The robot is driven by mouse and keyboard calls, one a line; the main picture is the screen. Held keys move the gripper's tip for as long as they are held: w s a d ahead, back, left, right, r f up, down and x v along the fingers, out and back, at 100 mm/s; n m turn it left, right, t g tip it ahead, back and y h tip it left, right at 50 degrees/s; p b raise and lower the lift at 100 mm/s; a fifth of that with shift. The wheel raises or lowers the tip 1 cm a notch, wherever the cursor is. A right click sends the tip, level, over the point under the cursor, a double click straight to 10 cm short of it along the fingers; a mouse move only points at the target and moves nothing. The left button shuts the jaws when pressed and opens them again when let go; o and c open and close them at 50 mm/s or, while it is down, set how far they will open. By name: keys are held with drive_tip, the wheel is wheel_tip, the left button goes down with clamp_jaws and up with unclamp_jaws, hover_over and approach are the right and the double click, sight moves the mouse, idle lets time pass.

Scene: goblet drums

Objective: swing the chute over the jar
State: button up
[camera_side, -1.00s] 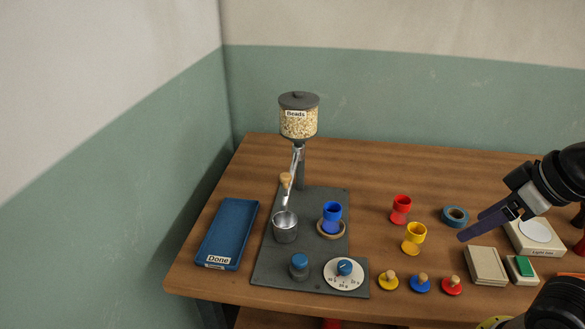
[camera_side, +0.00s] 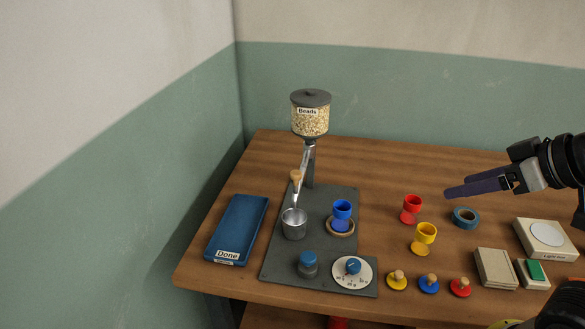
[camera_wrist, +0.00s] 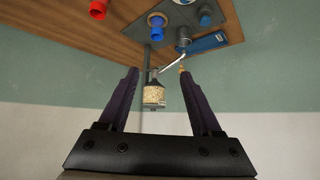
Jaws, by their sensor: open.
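The silver chute (camera_side: 303,165) slopes down from under the bead hopper (camera_side: 310,114), with its lower end over the metal cup (camera_side: 293,224). It has a wooden knob (camera_side: 296,175). The blue goblet-shaped jar (camera_side: 342,214) stands upright in a wooden ring to the right of the cup, apart from the chute. My gripper (camera_side: 447,192) is open and empty, above the table at the right, well away from the chute. In the wrist view the hopper (camera_wrist: 153,95), chute (camera_wrist: 172,60) and knob (camera_wrist: 182,68) appear beyond and between my spread fingers (camera_wrist: 160,72).
A blue Done tray (camera_side: 237,230) lies left of the grey base plate (camera_side: 324,195). A blue knob (camera_side: 307,262) and white dial (camera_side: 352,271) sit at the plate's front. Red (camera_side: 412,208) and yellow (camera_side: 425,238) goblets, blue tape (camera_side: 466,217) and several knobbed discs stand right of it.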

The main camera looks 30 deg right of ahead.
sight(293, 172)
drive_tip(key=w+a+r+m+t+h, duration=0.1)
drive_tip(key=w+r+t, duration=0.35)
drive_tip(key=w, duration=0.55)
drive_tip(key=w+a+r+m+t, duration=0.1)
drive_tip(key=w+r+t, duration=0.3)
drive_tip(key=w, duration=0.6)
drive_tip(key=w+a+f+n, duration=0.15)
drive_tip(key=a+f, duration=0.25)
drive_tip(key=f, duration=0.8)
drive_tip(key=w+a+f+n, duration=0.15)
drive_tip(key=a+f, duration=0.25)
drive_tip(key=f, duration=0.7)
drive_tip(key=shift+m+y, duration=0.4)
drive_tip(key=w, duration=1.4)
drive_tip(key=shift+w, duration=0.15)
clamp_jaws()
